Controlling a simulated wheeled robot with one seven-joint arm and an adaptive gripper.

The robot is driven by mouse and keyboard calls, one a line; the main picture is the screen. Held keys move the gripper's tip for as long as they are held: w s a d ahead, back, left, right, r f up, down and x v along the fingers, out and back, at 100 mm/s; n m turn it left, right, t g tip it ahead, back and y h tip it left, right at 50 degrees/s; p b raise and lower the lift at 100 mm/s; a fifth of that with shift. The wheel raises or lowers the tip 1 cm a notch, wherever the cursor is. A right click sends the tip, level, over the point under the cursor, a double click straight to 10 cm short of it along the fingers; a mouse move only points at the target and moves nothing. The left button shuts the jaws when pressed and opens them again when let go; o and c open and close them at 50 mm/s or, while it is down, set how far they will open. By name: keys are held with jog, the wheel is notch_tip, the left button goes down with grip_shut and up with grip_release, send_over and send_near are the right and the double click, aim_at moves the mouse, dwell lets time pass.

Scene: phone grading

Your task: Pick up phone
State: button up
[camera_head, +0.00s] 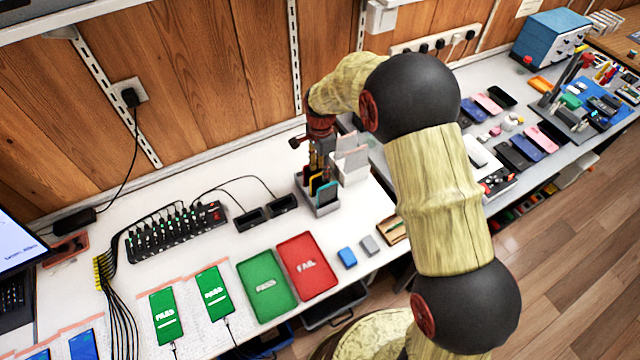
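My gripper (320,152) is at the back of the white bench, pointing down at a grey slotted holder (326,209). Several thin phone-like slabs stand upright in the holder, one with a teal face (326,194). The fingers are small and dark against the slabs, so I cannot tell whether they touch one or are open. Two phones with green lit screens, a left one (166,317) and a right one (214,293), lie on paper sheets at the front. A phone with a blue screen (82,345) lies at the lower left.
A green tray (266,286) and a red "FAIL" tray (307,265) lie front centre. A black hub (175,233) with cables and a laptop (20,255) are at left. A white box with cards (351,165) stands beside the holder. More phones (515,157) lie on the right bench.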

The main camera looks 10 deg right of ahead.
aim_at(320, 183)
notch_tip(320, 183, down, 9)
jog(key=shift+w+a+r+b, duration=0.1)
jog(key=shift+r+b, duration=0.1)
jog(key=shift+b, duration=0.45)
jog(key=shift+c, duration=1.1)
grip_shut()
jog(key=shift+r, duration=0.1)
